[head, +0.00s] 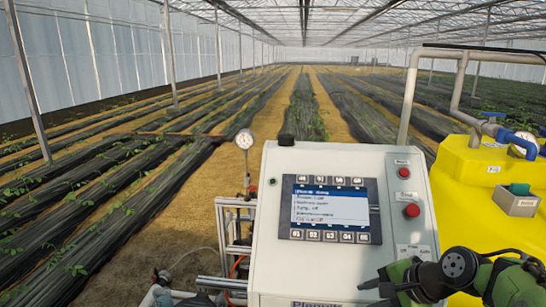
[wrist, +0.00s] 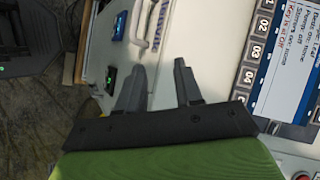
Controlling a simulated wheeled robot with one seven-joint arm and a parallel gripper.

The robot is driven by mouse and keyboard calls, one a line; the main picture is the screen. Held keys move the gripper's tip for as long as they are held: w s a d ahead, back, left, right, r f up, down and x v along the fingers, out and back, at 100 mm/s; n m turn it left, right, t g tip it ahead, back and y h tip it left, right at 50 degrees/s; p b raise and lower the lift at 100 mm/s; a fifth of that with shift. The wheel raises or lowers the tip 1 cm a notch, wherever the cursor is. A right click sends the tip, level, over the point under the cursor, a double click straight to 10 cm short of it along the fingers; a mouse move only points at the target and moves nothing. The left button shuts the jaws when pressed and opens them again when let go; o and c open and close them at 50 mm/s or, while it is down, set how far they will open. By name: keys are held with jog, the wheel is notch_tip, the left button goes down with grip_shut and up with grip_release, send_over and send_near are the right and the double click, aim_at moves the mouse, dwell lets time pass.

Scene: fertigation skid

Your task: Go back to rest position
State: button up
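My gripper (head: 368,288) is at the lower right of the head view, in front of the lower part of the white control cabinet (head: 272,240). In the wrist view its two dark fingers (wrist: 158,68) stand apart with nothing between them, so it is open and empty. My green and black arm reaches in from the lower right corner. The fingers point toward the cabinet; whether they touch it I cannot tell.
The cabinet carries a lit display (head: 330,208) with buttons around it and two red buttons (head: 411,210). A yellow tank (head: 465,185) with pipes and a blue-handled valve stands close on the right. A pressure gauge (head: 244,139) and metal frame (head: 233,225) stand left. Crop rows lie beyond.

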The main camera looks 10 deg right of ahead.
jog(key=s+a+n+g+h+b, duration=0.2)
jog(key=s+a+n+h, duration=0.2)
jog(key=s+a+n, duration=0.95)
jog(key=s+n, duration=0.1)
jog(key=s, duration=0.4)
jog(key=shift+s+f+t, duration=0.2)
jog(key=shift+s+t, duration=0.15)
jog(key=shift+t, duration=0.05)
